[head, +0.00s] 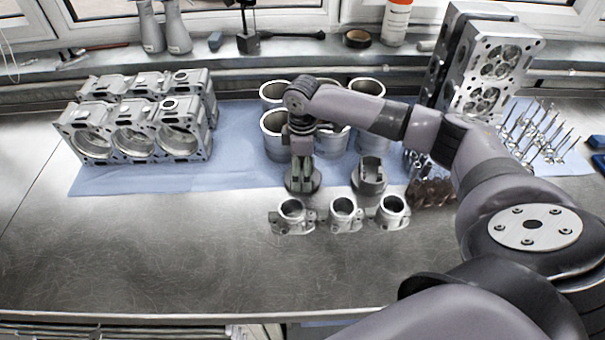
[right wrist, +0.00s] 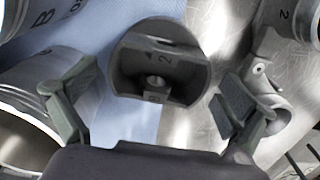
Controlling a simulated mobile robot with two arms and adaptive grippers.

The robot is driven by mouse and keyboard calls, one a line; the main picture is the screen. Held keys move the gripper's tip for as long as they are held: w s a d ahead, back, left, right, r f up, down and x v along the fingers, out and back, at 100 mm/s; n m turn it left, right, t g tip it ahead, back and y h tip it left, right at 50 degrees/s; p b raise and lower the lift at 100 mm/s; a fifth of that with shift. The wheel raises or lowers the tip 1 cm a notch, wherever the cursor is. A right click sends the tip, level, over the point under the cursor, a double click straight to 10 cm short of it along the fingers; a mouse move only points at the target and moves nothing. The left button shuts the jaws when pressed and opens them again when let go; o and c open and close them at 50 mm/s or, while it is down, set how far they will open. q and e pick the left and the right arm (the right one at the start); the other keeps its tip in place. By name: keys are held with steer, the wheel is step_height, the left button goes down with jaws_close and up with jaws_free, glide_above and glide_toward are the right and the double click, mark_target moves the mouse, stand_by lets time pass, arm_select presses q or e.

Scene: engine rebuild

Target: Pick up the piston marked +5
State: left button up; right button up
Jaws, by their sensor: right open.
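Two grey pistons stand on the bench in the head view, one (head: 302,184) under my right gripper (head: 302,162) and the other (head: 369,177) to its right. In the right wrist view, one piston (right wrist: 122,72) shows between and beyond the open fingers of my right gripper (right wrist: 154,84), with no finger seen closed on it. A "2" is readable on this piston, and a smaller mark near its lower edge is unclear. I cannot read a "+5" on either piston. My left gripper is out of view.
Several cylinder liners (head: 273,141) stand close behind the pistons, and small castings (head: 343,211) stand in front. An engine block (head: 135,142) is at the left, with valves (head: 540,140) at the right. The bench's left front (head: 150,250) is clear.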

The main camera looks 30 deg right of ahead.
step_height(320, 180, down, 2)
steer(key=c, duration=1.5)
steer(key=shift+w+r, duration=0.1)
steer(key=shift+c, duration=0.2)
steer(key=shift+r, duration=0.1)
